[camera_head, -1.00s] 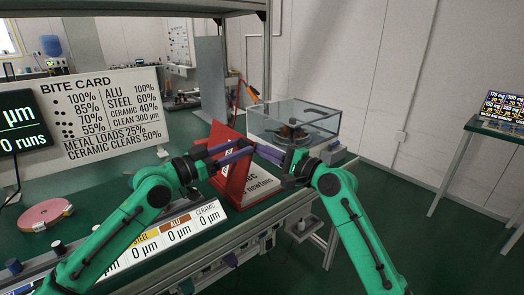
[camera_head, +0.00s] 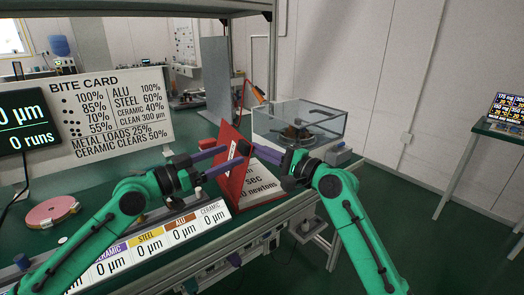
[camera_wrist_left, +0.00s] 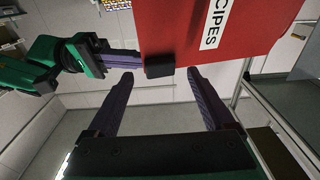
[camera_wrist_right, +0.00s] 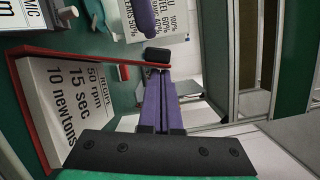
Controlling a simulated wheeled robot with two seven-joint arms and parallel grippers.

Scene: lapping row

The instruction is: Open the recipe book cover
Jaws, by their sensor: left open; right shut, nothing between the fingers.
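The recipe book's red cover (camera_head: 228,158) stands raised at a steep angle, and the printed page (camera_head: 262,178) shows to its right. The left wrist view shows the cover's outer face (camera_wrist_left: 225,22) with its "RECIPES" label, and a black tab (camera_wrist_left: 160,71) on its edge. My left gripper (camera_wrist_left: 160,71) is open on the cover's outer side, its fingertips apart on either side of the tab's line. My right gripper (camera_wrist_right: 160,75) is shut and empty on the page side, its fingertips close to the tab (camera_wrist_right: 157,55). I cannot tell whether they touch.
A clear case (camera_head: 300,120) stands right behind the book. The labelled strip (camera_head: 165,238) lies along the bench front, and a pink disc (camera_head: 52,211) lies at left. The bite card (camera_head: 110,115) and a dark display (camera_head: 22,122) stand behind. The bench edge is near the book.

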